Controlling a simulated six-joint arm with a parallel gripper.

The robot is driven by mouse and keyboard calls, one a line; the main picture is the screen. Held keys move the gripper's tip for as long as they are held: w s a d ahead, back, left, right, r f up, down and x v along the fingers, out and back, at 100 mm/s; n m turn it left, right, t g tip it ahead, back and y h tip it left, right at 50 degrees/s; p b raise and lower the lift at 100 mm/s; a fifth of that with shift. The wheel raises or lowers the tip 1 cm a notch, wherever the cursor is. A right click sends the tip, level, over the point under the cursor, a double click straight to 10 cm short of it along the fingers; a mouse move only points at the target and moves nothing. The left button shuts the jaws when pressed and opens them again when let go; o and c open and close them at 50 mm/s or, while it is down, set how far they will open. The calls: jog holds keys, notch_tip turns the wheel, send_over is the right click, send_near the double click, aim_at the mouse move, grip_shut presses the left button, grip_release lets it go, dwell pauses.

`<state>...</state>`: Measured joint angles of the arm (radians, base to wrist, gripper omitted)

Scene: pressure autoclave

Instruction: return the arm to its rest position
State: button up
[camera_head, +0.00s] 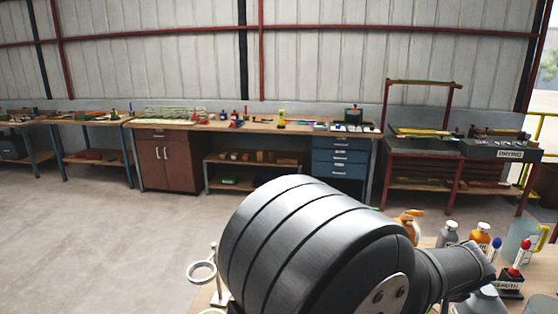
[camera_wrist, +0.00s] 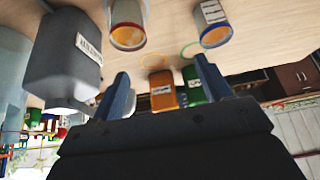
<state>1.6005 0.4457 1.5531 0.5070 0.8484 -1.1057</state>
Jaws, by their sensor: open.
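My gripper (camera_wrist: 165,85) shows in the wrist view with its two blue fingers wide apart. Nothing is held between them. An orange bottle (camera_wrist: 162,90) and a green bottle (camera_wrist: 193,86) show in the gap between the fingers, farther off and apart from them. The wrist view is upside down, with the wooden tabletop (camera_wrist: 172,30) at the top. In the head view my dark grey arm fills the lower middle, and the gripper cannot be made out there.
A grey labelled container (camera_wrist: 70,60) is close by the left finger. Two glass vessels (camera_wrist: 127,25) (camera_wrist: 213,22) stand on the tabletop. In the head view, a ring stand (camera_head: 203,271), bottles (camera_head: 481,236), a clear jug (camera_head: 520,243) and a marker holder (camera_head: 509,286) surround my arm. Workbenches line the far wall.

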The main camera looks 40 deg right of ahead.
jog(key=w+a+r, duration=0.3)
jog(key=w+r, duration=0.1)
jog(key=w, duration=0.7)
jog(key=w+a+r, duration=0.3)
jog(key=w+r, duration=0.1)
jog(key=w, duration=0.7)
jog(key=w+a+r+n, duration=0.1)
jog(key=w+a+r, duration=0.2)
jog(key=w, duration=0.9)
notch_tip(320, 180, up, 2)
jog(key=shift+a, duration=0.15)
